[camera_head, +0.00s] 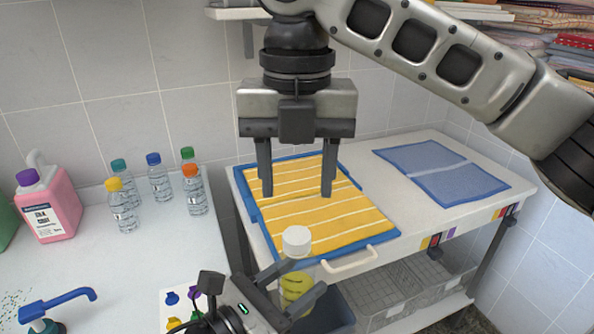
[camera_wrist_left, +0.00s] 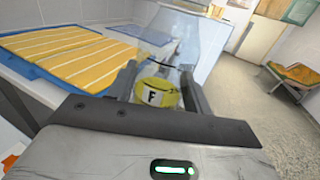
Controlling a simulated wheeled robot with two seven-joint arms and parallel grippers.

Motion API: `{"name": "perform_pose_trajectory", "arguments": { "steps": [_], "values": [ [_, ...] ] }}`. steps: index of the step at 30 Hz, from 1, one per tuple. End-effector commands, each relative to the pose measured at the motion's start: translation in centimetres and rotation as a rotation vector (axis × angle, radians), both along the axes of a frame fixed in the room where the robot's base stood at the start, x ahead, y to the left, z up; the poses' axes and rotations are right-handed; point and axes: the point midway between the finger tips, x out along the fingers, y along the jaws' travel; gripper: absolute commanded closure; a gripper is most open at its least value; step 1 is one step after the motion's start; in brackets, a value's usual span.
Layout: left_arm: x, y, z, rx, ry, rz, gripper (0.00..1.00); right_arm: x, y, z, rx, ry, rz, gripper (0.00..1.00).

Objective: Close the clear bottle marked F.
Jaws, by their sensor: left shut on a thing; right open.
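The clear bottle marked F (camera_head: 297,268) stands upright between the fingers of my left gripper (camera_head: 293,284), which is shut on it. A white cap (camera_head: 297,240) is at its top; I cannot tell whether it is screwed tight. My right gripper (camera_head: 296,192) points down, open and empty, above and behind the bottle, over a yellow striped towel (camera_head: 312,215).
Several small capped bottles (camera_head: 158,180) and a pink jug (camera_head: 50,208) stand on the left counter, near a blue tap (camera_head: 60,300).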

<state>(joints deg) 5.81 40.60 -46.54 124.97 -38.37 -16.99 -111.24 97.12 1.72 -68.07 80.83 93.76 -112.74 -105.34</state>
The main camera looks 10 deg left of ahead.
Motion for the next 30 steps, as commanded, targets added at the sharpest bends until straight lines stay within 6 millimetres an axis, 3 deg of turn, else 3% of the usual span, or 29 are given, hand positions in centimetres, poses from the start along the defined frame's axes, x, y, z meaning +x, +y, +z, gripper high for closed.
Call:
{"name": "perform_pose_trajectory", "arguments": {
  "steps": [10, 21, 30],
  "values": [
    [0.0, 0.0, 0.0, 0.0, 0.0, 0.0, 1.0, 0.0, 0.0, -0.6, -0.001, 0.001, -0.003, 0.49],
    [0.0, 0.0, 0.0, 0.0, 0.0, 0.0, 1.0, 0.0, 0.0, -6.0, -0.001, 0.002, -0.004, 0.49],
    [0.0, 0.0, 0.0, 0.0, 0.0, 0.0, 1.0, 0.0, 0.0, -8.0, 0.0, 0.0, -0.005, 0.49]
  ]
}}
